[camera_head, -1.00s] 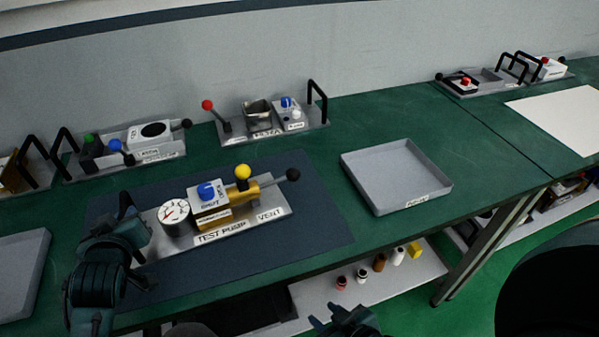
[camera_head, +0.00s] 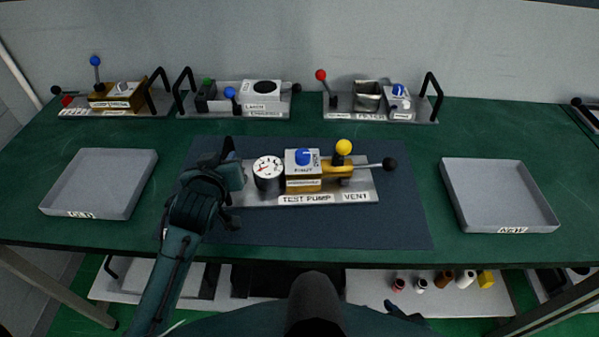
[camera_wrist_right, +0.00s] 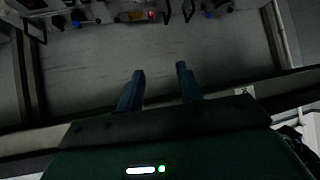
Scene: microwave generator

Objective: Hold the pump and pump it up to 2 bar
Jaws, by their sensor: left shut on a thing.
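The test pump (camera_head: 330,198) stands on a dark blue mat in the middle of the bench in the head view. It has a round white gauge (camera_head: 268,168), a blue knob (camera_head: 303,157), a yellow-topped lever (camera_head: 344,147) and a bar with a black ball (camera_head: 389,164) at its right end. The gauge reading is too small to tell. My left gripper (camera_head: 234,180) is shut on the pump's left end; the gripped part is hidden. My right gripper (camera_head: 405,312) is low, in front of the bench, apart from the pump. In the right wrist view its fingers (camera_wrist_right: 160,86) are apart and empty.
Grey trays stand left (camera_head: 100,180) and right, marked NEW (camera_head: 500,195). Other fixtures with levers and black handles line the back, including one with a red ball (camera_head: 321,75). Small bottles (camera_head: 443,280) sit on the lower shelf. The mat's front (camera_head: 330,230) is clear.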

